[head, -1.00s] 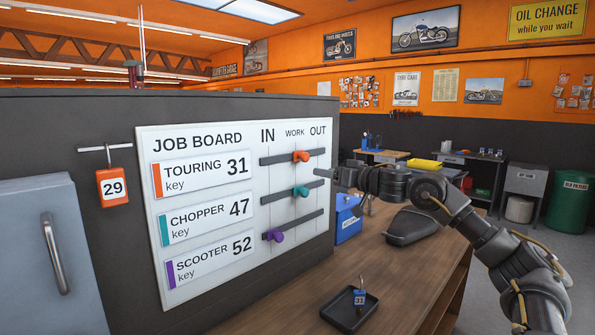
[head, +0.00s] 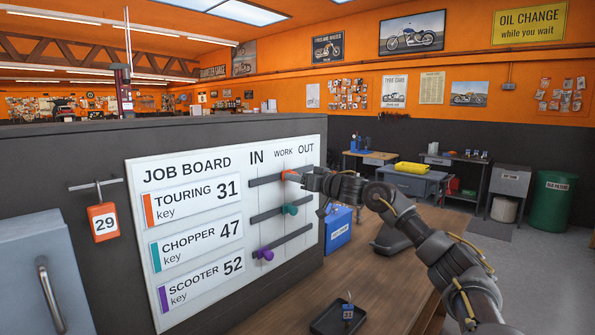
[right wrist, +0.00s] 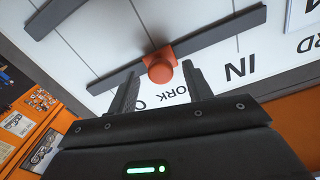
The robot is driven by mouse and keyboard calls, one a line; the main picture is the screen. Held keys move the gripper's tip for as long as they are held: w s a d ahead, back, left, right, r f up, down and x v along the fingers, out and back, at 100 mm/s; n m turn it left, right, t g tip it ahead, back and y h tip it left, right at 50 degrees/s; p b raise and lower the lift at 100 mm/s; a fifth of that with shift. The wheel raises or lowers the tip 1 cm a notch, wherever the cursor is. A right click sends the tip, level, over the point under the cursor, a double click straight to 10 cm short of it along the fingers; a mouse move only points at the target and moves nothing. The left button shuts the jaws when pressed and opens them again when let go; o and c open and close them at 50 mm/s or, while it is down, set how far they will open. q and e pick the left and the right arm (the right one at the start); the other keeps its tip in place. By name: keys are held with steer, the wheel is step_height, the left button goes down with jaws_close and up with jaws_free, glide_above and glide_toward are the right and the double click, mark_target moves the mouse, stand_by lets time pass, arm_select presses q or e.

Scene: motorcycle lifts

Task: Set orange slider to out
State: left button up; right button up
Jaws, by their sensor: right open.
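The orange slider (head: 290,175) is a knob on the top rail of the white job board (head: 212,268), under the WORK heading, between IN and OUT. The teal slider (head: 290,210) also sits near the middle of its rail, and the purple slider (head: 265,254) sits nearer the IN side. My right gripper (head: 302,177) is at the orange slider and partly covers the rail's OUT end. In the right wrist view, its open fingers (right wrist: 159,73) stand on either side of the orange knob (right wrist: 161,66). Contact cannot be told. My left gripper is not in view.
A wooden bench (head: 285,305) runs below the board, with a black tray (head: 328,318) holding a tag numbered 31. A blue box (head: 338,232) stands beyond the board's right edge. An orange tag 29 (head: 102,222) hangs from a hook at left.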

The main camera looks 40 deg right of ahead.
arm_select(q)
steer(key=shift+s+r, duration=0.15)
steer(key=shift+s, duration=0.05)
arm_select(e)
steer(key=shift+w, duration=0.35)
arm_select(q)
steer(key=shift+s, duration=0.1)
arm_select(e)
steer(key=shift+c, duration=0.2)
